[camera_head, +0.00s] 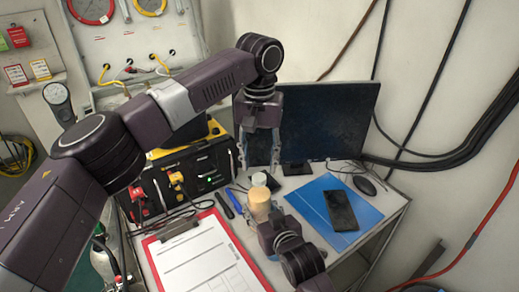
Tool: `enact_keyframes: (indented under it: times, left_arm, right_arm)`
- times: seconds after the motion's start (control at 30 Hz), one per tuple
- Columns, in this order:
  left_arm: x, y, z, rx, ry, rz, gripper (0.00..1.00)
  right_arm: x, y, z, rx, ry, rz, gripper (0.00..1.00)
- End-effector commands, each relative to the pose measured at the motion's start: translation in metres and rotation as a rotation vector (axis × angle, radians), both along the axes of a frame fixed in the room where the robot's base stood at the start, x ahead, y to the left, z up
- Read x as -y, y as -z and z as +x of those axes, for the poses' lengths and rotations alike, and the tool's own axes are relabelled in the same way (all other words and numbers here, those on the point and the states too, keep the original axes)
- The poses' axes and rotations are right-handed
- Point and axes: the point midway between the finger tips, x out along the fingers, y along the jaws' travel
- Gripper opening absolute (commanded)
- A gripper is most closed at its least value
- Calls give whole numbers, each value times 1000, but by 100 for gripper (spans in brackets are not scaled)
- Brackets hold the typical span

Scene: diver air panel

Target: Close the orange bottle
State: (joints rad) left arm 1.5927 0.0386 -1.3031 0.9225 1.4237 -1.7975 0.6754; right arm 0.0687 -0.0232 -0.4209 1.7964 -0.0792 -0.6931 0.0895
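The orange bottle (259,205) stands near the middle of the table, pale orange in the head view. A small white round piece (259,179) shows just above its top; I cannot tell whether it touches the bottle or stands behind it. My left gripper (259,166) points down above the white piece, its two fingers spread apart with nothing clearly between them. My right gripper (270,228) comes in from the lower right against the lower part of the bottle. Its fingers are mostly hidden, so its grip is unclear.
A red-edged clipboard (185,266) lies in front left. A blue folder (310,209) bears a black phone (341,210). A monitor (335,117) stands behind, with a mouse (365,186) at right. A black control box (165,185) stands left. A blue pen lies left of the bottle.

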Motion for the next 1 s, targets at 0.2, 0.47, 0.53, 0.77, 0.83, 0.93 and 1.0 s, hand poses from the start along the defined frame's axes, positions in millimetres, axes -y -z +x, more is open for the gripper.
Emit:
enact_keyframes:
  times: [0.2,0.47,0.53,0.77,0.83,0.93,1.0]
  left_arm:
    - [0,29,-1,-1,2,0,40]
    - [0,39,0,0,1,-1,40]
    - [0,39,0,0,1,-1,40]
    - [0,39,0,0,2,0,26]
    - [0,39,0,0,2,0,19]
    - [0,39,0,0,2,-1,8]
    - [0,39,0,0,2,-1,0]
  right_arm:
    - [0,1,-1,-3,-1,0,0]
    - [0,1,-1,-3,-1,0,0]
    - [0,1,-1,-2,-1,1,0]
    - [0,1,0,-2,-1,0,0]
    - [0,1,0,-2,-1,0,0]
    - [0,1,0,-2,-1,0,0]
    - [0,1,0,-2,-1,0,0]
